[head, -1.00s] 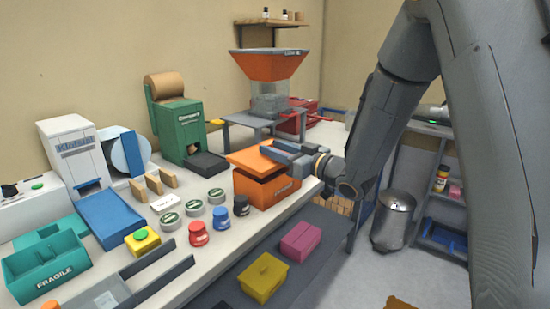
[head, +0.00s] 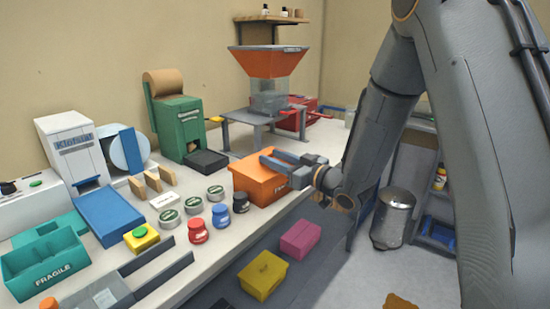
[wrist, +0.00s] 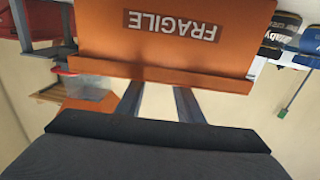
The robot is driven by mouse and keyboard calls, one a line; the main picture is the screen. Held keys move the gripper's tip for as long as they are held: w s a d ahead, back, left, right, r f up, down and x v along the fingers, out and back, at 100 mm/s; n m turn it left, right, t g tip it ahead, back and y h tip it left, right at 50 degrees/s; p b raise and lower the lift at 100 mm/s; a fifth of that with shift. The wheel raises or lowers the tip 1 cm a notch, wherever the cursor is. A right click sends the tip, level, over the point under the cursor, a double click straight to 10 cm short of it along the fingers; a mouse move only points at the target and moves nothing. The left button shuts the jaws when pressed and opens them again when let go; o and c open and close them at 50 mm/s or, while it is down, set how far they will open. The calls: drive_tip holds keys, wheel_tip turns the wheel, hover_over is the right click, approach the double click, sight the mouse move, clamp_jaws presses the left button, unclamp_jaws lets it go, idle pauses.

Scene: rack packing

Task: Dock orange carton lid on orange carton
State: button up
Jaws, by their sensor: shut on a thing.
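The orange carton (head: 262,194) stands on the bench near its front edge. The orange carton lid (head: 247,168) lies over its top, with no clear gap between them in the head view. My gripper (head: 283,159) is shut on the lid from the right side. In the wrist view the carton wall (wrist: 105,42) shows an upside-down FRAGILE label, and the lid's rim (wrist: 165,75) runs along it. My fingers (wrist: 160,103) reach to that rim; their tips are hidden behind it. Whether the lid is fully seated all round cannot be told.
Blue (head: 220,214), black (head: 241,203) and red (head: 198,231) jars stand left of the carton. A grey table with the orange hopper (head: 268,63) is behind. Yellow (head: 263,275) and pink (head: 300,239) boxes sit on the lower dark surface in front.

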drive_tip(key=o, duration=1)
drive_tip(key=shift+o, duration=0.2)
drive_tip(key=shift+r, duration=0.15)
drive_tip(key=shift+r, duration=0.3)
drive_tip(key=b+v, duration=0.2)
drive_tip(key=v, duration=1)
drive_tip(key=s+d+f+m+g+h, duration=0.25)
drive_tip(key=d+f+m+h, duration=0.35)
drive_tip(key=d+f+h, duration=0.5)
drive_tip(key=s+f+m+g+h, duration=0.1)
drive_tip(key=s+g, duration=0.8)
drive_tip(key=s, duration=1.3)
drive_tip(key=m+h, duration=0.1)
drive_tip(key=m, duration=0.1)
drive_tip(key=shift+s+f+m, duration=0.15)
drive_tip(key=shift+s+m, duration=0.05)
drive_tip(key=shift+m, duration=0.1)
